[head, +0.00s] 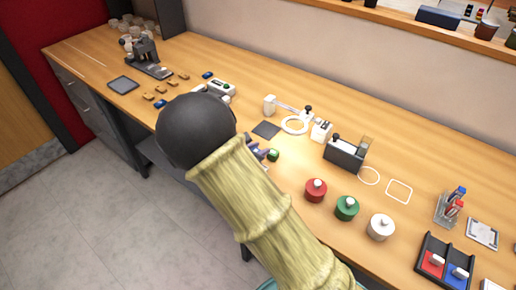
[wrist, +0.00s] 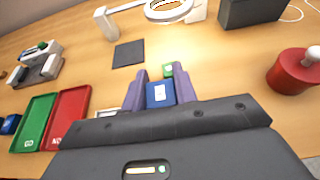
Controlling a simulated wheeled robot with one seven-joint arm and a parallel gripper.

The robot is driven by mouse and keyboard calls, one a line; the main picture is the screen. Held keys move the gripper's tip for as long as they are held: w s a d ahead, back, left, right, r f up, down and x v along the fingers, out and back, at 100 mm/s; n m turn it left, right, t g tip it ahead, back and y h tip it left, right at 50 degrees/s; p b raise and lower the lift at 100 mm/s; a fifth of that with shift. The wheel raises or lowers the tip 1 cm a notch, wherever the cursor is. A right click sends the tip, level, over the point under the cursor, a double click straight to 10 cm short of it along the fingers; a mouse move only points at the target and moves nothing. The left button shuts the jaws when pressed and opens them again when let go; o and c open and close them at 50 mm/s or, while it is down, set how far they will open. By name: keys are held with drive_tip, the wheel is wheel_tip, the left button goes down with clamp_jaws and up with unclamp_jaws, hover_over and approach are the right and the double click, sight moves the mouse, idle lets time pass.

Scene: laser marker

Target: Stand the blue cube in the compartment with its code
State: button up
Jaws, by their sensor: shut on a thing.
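My gripper (wrist: 158,88) has purple fingers. In the wrist view they are shut on the blue cube (wrist: 158,96), which shows a white label with a mark too small to read. A small green block (wrist: 168,69) lies just beyond the fingertips; it also shows in the head view (head: 273,155), beside my gripper (head: 262,152). To the left in the wrist view are a green compartment (wrist: 36,118) and a red compartment (wrist: 66,112), each with a white code near its front end. In the head view my arm hides these compartments and the held cube.
A dark square pad (wrist: 128,54) and a white ring (wrist: 168,8) lie ahead. A red lidded pot (head: 315,190), a green one (head: 347,208) and a white one (head: 381,227) stand right of my gripper. A black tray (head: 447,250) is at the lower right.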

drive_tip(key=shift+f+b, duration=1.85)
drive_tip(key=shift+f, duration=0.65)
drive_tip(key=shift+f+b, duration=0.35)
drive_tip(key=shift+f, duration=0.05)
drive_tip(key=o, duration=1.1)
drive_tip(key=shift+s, duration=0.1)
drive_tip(key=v, duration=1.7)
drive_tip(key=shift+a, duration=0.2)
drive_tip(key=shift+s+d+r, duration=0.1)
drive_tip(key=shift+d, duration=0.05)
